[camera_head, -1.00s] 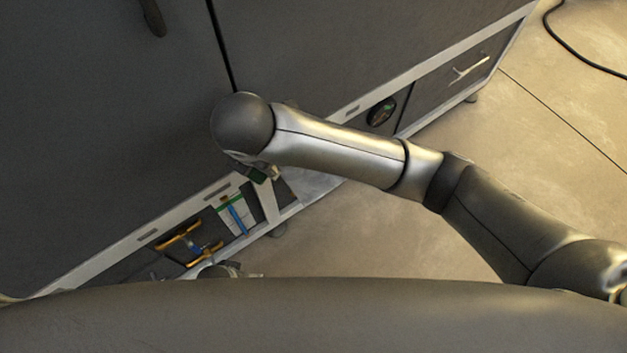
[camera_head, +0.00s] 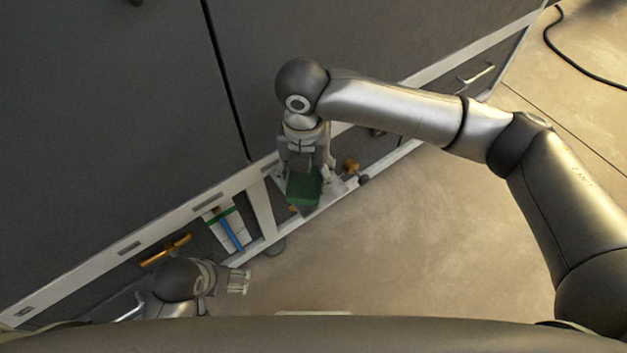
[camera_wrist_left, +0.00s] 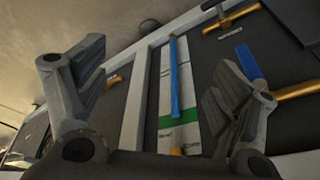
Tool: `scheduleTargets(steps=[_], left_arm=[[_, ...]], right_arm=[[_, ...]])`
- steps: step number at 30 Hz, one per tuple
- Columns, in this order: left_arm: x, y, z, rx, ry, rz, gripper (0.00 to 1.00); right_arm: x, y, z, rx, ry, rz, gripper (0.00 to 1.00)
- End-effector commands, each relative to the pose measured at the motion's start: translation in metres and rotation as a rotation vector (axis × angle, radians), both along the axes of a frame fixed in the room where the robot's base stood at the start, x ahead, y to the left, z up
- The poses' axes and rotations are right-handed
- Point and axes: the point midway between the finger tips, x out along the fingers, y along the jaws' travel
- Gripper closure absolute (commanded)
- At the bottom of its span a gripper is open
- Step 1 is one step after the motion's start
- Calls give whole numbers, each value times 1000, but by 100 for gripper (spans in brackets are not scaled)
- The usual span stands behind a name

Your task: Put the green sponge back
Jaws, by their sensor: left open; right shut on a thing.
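The green sponge (camera_head: 303,188) is held between the fingers of my right gripper (camera_head: 305,180), in front of the lower part of the dark machine. Part of it is hidden by the fingers. My left gripper (camera_head: 240,281) is at the lower left of the head view, open and empty, in front of the tool compartments. In the left wrist view its two fingers (camera_wrist_left: 160,110) are spread wide with nothing between them.
A white and green box with a blue tool (camera_head: 228,228) sits in a compartment of the white frame (camera_head: 262,208). An orange-handled tool (camera_head: 166,250) is left of it. Another orange item (camera_head: 351,166) is right of the sponge. The floor (camera_head: 400,240) in front is clear.

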Motion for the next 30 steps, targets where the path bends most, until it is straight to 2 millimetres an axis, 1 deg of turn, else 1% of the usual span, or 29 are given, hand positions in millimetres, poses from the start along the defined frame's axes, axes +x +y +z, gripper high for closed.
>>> scheduleTargets(steps=[1,3,6,8,10,14,17,21,22,24,30], left_arm=[[-1,1,8,-1,-10,1,14],[-4,1,22,0,-16,1,14],[-9,2,39,-1,-24,2,14],[-11,2,47,-1,-27,3,14],[-12,3,46,0,-25,4,14],[-13,3,47,-1,-26,3,14],[-14,3,47,-1,-28,3,14],[-14,3,37,-1,-27,3,14],[-14,3,36,-1,-27,3,14],[-14,3,35,-1,-27,3,14],[-14,3,37,-1,-27,3,14]], right_arm=[[7,-3,-13,-2,2,-4,62],[16,-6,-25,-3,0,-3,62],[27,-9,-37,-2,-1,-3,62],[31,-10,-42,-1,-1,-1,62],[36,-11,-47,0,-1,-2,62],[40,-12,-52,0,-1,-1,62],[46,-14,-61,-1,-1,-2,62],[46,-14,-85,-2,0,1,62],[46,-14,-88,-1,-1,1,62],[46,-14,-91,0,-2,1,62],[46,-14,-90,0,-2,1,62]])
